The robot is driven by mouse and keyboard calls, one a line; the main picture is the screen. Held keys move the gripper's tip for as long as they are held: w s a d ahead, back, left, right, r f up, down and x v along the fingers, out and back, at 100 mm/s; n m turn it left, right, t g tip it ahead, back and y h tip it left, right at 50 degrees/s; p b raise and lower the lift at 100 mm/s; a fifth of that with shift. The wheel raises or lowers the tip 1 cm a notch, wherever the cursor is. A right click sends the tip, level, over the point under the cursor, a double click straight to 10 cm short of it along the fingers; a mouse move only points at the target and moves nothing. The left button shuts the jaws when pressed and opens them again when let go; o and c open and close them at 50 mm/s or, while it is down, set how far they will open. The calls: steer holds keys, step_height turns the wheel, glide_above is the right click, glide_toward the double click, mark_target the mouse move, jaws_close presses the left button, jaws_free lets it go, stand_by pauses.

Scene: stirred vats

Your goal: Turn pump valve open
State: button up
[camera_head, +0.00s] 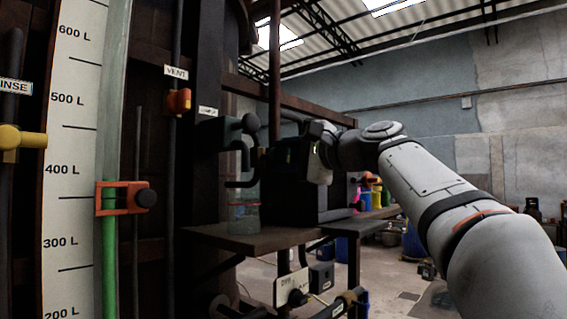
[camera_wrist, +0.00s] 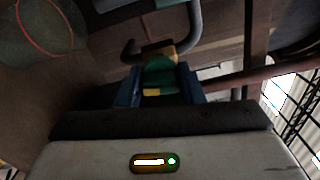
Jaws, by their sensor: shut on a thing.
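My gripper (camera_wrist: 160,78) reaches in from the right and is shut on a green part (camera_wrist: 158,76) between its two blue fingers. A tan-yellow piece shows just beyond that part, beside a grey curved pipe. I cannot tell for sure whether the green part is the pump valve's handle; no readable label marks it. In the head view my gripper (camera_head: 290,152) is at the dark equipment above the shelf, its fingertips hard to make out. A dark green valve (camera_head: 225,131) with a black knob and a bent spout is to its left.
A glass jar (camera_head: 243,216) stands on the brown shelf (camera_head: 268,238) below the spout. The level scale (camera_head: 72,150), an orange clamp (camera_head: 125,198) and the orange vent valve (camera_head: 179,101) are left.

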steer(key=shift+f+n+b, duration=0.1)
steer(key=shift+n+b, duration=0.25)
steer(key=shift+n, duration=0.75)
steer(key=o, duration=0.7)
steer(key=shift+d, duration=0.1)
steer(key=b+v, duration=0.2)
steer(key=v, duration=0.5)
steer(key=shift+s+d, duration=0.2)
steer(key=shift+d, duration=0.1)
